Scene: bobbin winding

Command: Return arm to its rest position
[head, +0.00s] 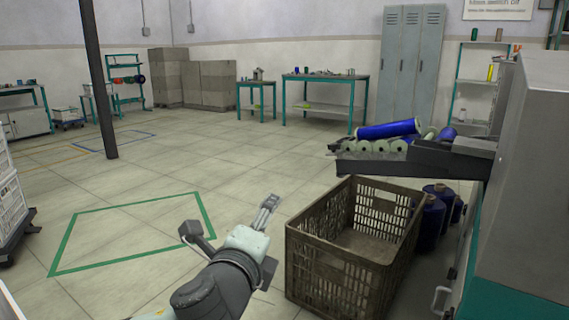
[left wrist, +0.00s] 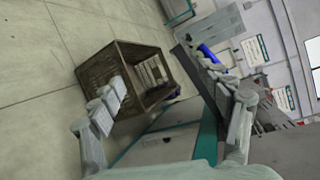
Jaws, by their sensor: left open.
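My left gripper (head: 267,207) is in the head view, held out over the floor just left of the brown crate (head: 325,268). It is apart from the crate's near left corner and holds nothing. In the left wrist view its two fingers (left wrist: 178,95) are spread wide, with the crate (left wrist: 110,68) seen beyond them. My right arm and gripper are in neither view.
A dark machine tray (head: 430,158) carries a blue bobbin (head: 388,129) and several pale green ones, at the right above the crate. Blue thread cones (head: 436,215) stand behind the crate. The grey machine (head: 530,180) fills the right edge. Floor to the left is open.

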